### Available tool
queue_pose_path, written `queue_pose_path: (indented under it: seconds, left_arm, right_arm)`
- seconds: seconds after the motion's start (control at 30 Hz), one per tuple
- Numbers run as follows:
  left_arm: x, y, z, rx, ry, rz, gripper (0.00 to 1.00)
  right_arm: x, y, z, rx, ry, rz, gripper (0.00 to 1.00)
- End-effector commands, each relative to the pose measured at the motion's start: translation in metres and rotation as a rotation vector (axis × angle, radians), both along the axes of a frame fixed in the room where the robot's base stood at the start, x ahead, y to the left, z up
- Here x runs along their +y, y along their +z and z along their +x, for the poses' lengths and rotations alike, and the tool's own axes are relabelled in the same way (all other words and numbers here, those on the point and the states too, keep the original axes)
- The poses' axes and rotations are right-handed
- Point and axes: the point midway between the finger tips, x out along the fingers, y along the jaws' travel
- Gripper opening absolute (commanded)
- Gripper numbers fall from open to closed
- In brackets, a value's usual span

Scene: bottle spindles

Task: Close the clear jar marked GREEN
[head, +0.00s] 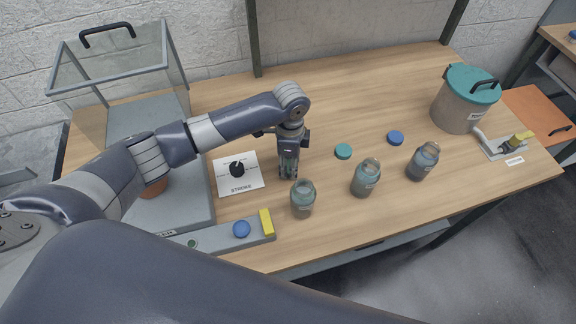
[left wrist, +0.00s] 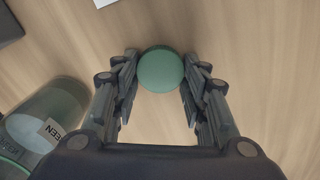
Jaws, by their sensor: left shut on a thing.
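My left gripper (head: 288,170) points down over the table, just behind the nearest clear jar (head: 303,199). In the left wrist view the gripper (left wrist: 160,88) is shut on a round green cap (left wrist: 160,69), held between its fingertips. The cap is hidden in the head view. The jar marked GREEN (left wrist: 62,108) is at the left of the wrist view, apart from the cap. Two more clear jars (head: 365,179) (head: 425,161) stand to the right; head-view labels are too small to read. My right gripper is out of view.
A teal cap (head: 343,151) and a blue cap (head: 396,138) lie behind the jars. A STROKE dial plate (head: 238,185) and a grey bar with a blue knob (head: 241,229) are at left. A glass case (head: 120,75) and a teal-lidded bin (head: 462,108) flank clear table.

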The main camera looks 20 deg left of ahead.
Motion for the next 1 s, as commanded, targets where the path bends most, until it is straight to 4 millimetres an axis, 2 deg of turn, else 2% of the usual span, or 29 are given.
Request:
queue_pose_path:
  seconds: [0.27,0.7,0.83,1.0]
  left_arm:
    - [0.000,0.007,0.001,-0.002,0.001,-0.002,0.31]
    - [0.000,0.085,0.001,-0.003,0.000,-0.001,0.31]
    - [-0.001,0.097,0.001,0.000,0.000,-0.002,0.31]
    - [0.000,0.101,0.000,0.001,0.001,0.000,0.31]
  right_arm:
    - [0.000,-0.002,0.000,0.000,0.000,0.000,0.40]
    - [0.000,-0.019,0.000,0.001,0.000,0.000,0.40]
    - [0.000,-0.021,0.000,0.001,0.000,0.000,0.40]
    - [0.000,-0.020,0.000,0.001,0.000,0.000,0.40]
